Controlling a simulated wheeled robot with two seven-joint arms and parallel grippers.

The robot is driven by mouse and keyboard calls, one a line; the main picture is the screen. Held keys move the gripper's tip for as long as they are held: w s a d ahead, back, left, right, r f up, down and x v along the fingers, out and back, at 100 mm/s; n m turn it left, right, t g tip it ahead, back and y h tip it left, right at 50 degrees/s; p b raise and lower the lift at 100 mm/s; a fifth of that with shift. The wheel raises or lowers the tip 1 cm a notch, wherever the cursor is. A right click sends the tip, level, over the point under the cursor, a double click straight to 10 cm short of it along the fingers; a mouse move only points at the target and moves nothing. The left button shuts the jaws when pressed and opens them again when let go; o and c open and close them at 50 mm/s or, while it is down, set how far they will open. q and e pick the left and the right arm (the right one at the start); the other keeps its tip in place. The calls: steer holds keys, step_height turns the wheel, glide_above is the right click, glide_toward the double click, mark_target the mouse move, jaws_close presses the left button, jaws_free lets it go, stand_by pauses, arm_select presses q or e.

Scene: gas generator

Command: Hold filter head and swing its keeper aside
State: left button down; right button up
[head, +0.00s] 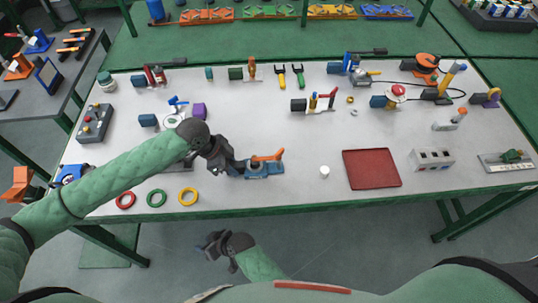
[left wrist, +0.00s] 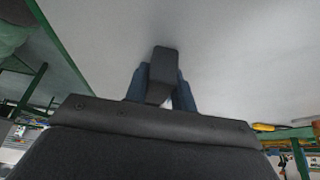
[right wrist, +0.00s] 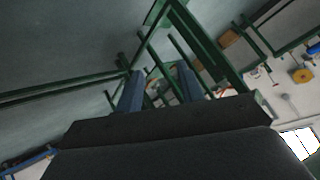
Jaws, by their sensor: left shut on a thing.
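A blue fixture with an orange lever (head: 265,158) lies near the front edge of the table, just right of my left gripper (head: 240,168). The lever looks like the keeper and slants up to the right. In the left wrist view, my left gripper's blue fingers (left wrist: 162,92) are shut on a dark grey block (left wrist: 163,65), apparently the filter head. The hand hides part of the fixture in the head view, and the lever does not show in the left wrist view. My right gripper (head: 207,243) is in front of the table, below its edge; its fingers (right wrist: 160,88) are apart and empty.
Red (head: 125,200), green (head: 156,198) and yellow (head: 188,197) rings lie along the front edge. A small white cup (head: 324,172) and a red tray (head: 371,169) stand to the right. The table middle is clear.

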steer(key=s+a+r+n+g+y, duration=0.1)
steer(key=s+a+r+n+y, duration=0.2)
steer(key=a+r, duration=0.85)
step_height(320, 180, up, 7)
steer(key=s+d+n+g, duration=0.2)
steer(key=d+n+g, duration=0.15)
steer(key=n, duration=0.35)
steer(key=w+d+r+n+g+h, duration=0.15)
steer(key=d+r+n+h, duration=0.3)
steer(key=d, duration=0.95)
steer(key=w+d+r+n+g+h, duration=0.15)
steer(key=d+r+n+h, duration=0.35)
steer(key=d, duration=0.8)
steer(key=w+d+r+n+g+h, duration=0.15)
steer(key=d+r+n+h, duration=0.35)
steer(key=d, duration=0.9)
step_height(320, 180, up, 6)
steer(key=m+t+y, duration=0.2)
steer(key=m+t, duration=0.3)
steer(key=t, duration=0.1)
glide_above(279, 152)
steer(key=shift+d+f, duration=0.1)
steer(key=shift+f, duration=0.1)
steer(key=shift+w, duration=0.1)
steer(key=shift+f, duration=4.45)
